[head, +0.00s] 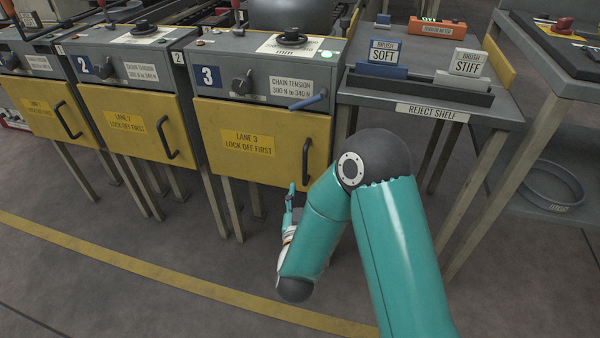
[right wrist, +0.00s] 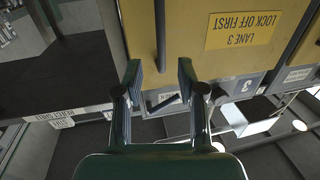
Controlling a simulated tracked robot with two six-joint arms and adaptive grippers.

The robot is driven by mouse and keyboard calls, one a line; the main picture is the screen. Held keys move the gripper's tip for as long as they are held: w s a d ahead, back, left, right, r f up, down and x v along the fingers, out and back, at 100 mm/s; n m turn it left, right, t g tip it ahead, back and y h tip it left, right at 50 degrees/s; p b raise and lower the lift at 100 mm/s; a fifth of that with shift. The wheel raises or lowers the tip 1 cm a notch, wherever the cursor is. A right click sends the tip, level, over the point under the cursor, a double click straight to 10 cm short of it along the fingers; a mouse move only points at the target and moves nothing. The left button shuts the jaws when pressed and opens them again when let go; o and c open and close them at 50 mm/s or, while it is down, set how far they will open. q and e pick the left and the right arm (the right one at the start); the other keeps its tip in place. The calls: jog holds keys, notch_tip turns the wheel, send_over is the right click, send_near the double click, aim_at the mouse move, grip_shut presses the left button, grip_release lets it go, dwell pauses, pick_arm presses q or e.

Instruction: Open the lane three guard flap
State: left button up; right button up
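The lane three guard flap (head: 225,165) is a yellow panel labelled "LANE 3 LOCK OFF FIRST", lying closed against its station; it also shows upside down in the right wrist view (right wrist: 190,25). Its black bar handle (head: 307,150) is on the panel's right side. A blue lever (head: 308,102) juts out above the flap's right top corner. My right gripper (head: 290,198) is near the flap's lower edge. In the right wrist view, its two fingers (right wrist: 160,68) are spread, with the handle (right wrist: 160,35) seen between them; contact cannot be made out. My left gripper is out of view.
Lane two's yellow flap (head: 125,120) with its handle is to the left. The reject shelf (head: 400,97), holding the soft brush (head: 383,52) and stiff brush (head: 467,65) blocks, is to the right. Station legs stand below the flaps. Floor in front is clear.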

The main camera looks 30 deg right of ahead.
aim_at(305, 168)
jog(key=b+x, duration=0.1)
jog(key=x, duration=0.8)
jog(key=shift+w+d, duration=0.25)
jog(key=shift+w, duration=0.1)
grip_shut()
